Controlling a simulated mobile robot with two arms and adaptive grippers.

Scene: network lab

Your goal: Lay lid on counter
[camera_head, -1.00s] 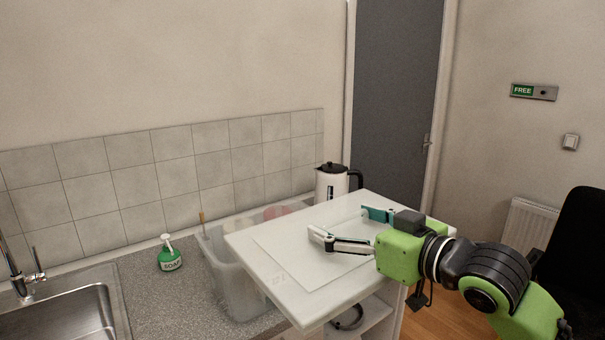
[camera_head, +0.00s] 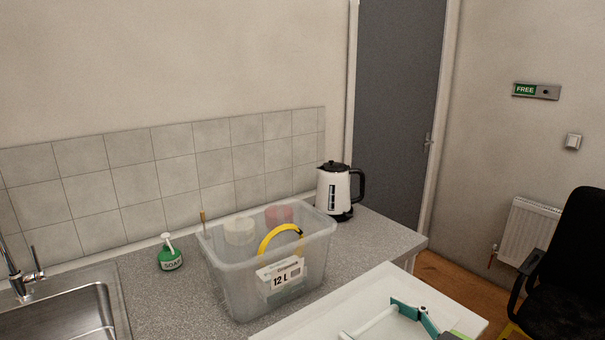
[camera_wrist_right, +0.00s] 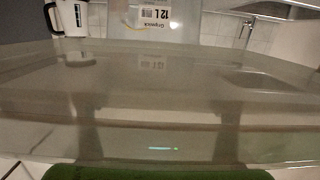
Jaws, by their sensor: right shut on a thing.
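The lid (camera_head: 445,290) is a flat, pale rectangular panel at the bottom right of the head view, in front of the box and partly cut off by the frame edge. My right gripper (camera_head: 372,320) is shut on the lid, with its fingers showing over the upper face. In the right wrist view the translucent lid (camera_wrist_right: 160,85) fills most of the picture. The grey speckled counter (camera_head: 385,238) runs along the wall from the sink to the kettle. My left gripper is not in view.
An open clear box (camera_head: 225,285) labelled 12 L stands on the counter, holding a yellow ring and round items. A white kettle (camera_head: 333,190) stands behind it to the right. A green soap bottle (camera_head: 170,258) and a sink (camera_head: 60,315) are at the left. Bare counter lies between soap and box.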

